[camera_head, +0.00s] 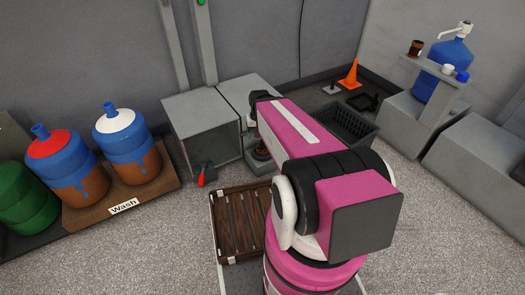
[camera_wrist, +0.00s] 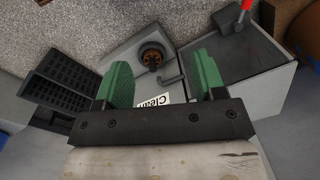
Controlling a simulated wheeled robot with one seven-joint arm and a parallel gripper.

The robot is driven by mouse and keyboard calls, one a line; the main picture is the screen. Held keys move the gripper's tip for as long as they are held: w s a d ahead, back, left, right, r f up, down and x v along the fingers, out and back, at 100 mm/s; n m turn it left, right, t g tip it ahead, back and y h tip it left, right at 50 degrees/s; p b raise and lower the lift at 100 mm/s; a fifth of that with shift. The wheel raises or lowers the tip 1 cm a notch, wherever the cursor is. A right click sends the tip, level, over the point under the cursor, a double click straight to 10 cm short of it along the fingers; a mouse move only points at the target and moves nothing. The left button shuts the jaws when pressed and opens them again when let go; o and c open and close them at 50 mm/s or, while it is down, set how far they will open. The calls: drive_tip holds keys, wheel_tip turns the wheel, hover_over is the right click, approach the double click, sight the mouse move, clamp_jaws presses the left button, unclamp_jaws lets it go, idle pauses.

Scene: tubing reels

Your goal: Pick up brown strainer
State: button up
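A small round piece, brown-orange inside a dark rim, looks like the brown strainer (camera_wrist: 152,55). It lies on a grey surface (camera_wrist: 125,52) beside a "Clean" label in the wrist view. In the head view a brown round piece (camera_head: 262,154) shows low beside my arm, partly hidden by it. My gripper (camera_wrist: 161,62) has two green fingers spread wide with nothing between them. The round piece appears between the fingertips in the picture, beyond them and apart from them.
A hooked grey bar (camera_wrist: 172,76) is close to the round piece. A dark crate (camera_head: 352,127) and a grey cabinet (camera_head: 203,128) stand nearby. Blue jugs stand left by a "Wash" label (camera_head: 123,206).

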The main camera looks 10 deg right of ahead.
drive_tip(key=w+d+f+m+y, duration=0.35)
drive_tip(key=w+f+m, duration=0.25)
drive_tip(key=w+f, duration=0.4)
drive_tip(key=m+t+y, duration=0.6)
drive_tip(key=m, duration=1.1)
approach(260, 148)
wheel_tip(260, 148, up, 4)
drive_tip(key=x, duration=1)
drive_tip(key=shift+w+d+r, duration=0.1)
drive_tip(key=shift+w, duration=0.1)
clamp_jaws()
